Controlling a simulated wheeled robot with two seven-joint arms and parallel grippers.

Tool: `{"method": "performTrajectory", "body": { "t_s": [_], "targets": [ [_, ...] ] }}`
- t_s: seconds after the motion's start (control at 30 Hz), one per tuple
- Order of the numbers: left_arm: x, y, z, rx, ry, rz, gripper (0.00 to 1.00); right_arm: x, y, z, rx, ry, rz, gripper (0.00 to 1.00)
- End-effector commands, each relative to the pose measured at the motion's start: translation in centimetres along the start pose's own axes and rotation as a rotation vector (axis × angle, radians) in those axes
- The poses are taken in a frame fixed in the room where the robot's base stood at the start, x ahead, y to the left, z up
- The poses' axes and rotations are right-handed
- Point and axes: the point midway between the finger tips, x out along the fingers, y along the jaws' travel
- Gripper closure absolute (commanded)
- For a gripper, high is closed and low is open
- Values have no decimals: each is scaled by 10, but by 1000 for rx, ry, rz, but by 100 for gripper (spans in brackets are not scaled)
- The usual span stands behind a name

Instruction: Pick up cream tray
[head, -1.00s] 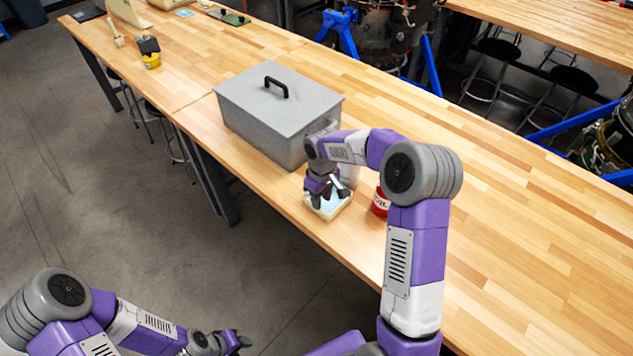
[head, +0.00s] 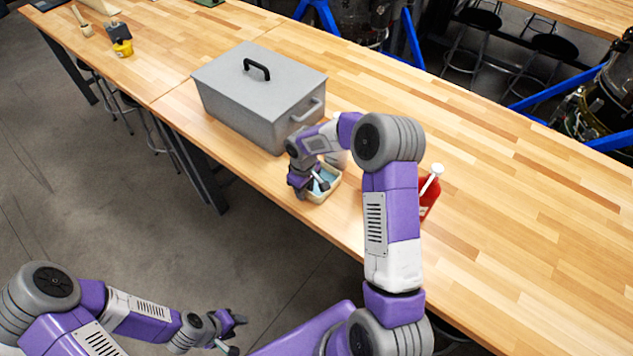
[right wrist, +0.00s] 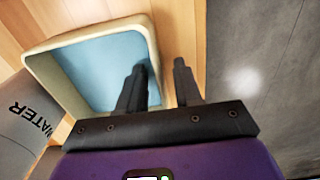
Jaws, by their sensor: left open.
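The cream tray (head: 323,199), with a light blue inside, sits on the wooden table just in front of the grey metal box. My right gripper (head: 314,190) is at the tray's left edge. In the right wrist view, the tray (right wrist: 58,82) fills the upper left. There the right gripper (right wrist: 160,72) has its fingers apart, one over the blue inside and one beyond the outer wall, with the rim between them. A gap shows beside the wall; contact cannot be made out. My left gripper (head: 236,334) is open and empty, low in front of the table.
The grey lidded box (head: 262,95) stands behind the tray. A red container with a white top (head: 430,190) is right of it, partly behind my right arm. A grey cylinder marked WATER (right wrist: 28,118) stands beside the tray. The table's right side is clear.

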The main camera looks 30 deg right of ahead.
Motion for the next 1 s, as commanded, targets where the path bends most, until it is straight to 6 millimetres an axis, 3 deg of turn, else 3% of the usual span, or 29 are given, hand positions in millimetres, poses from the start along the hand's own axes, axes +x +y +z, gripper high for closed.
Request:
{"method": "performTrajectory", "body": {
  "t_s": [0.07,0.3,1.0],
  "targets": [
    [0,0,0,0,0,0,57,0,0,0,0,0,0,66],
    [0,0,0,0,0,0,57,-1,0,0,0,0,0,100],
    [0,0,0,0,0,0,57,-1,0,0,0,1,0,100]
  ]
}}
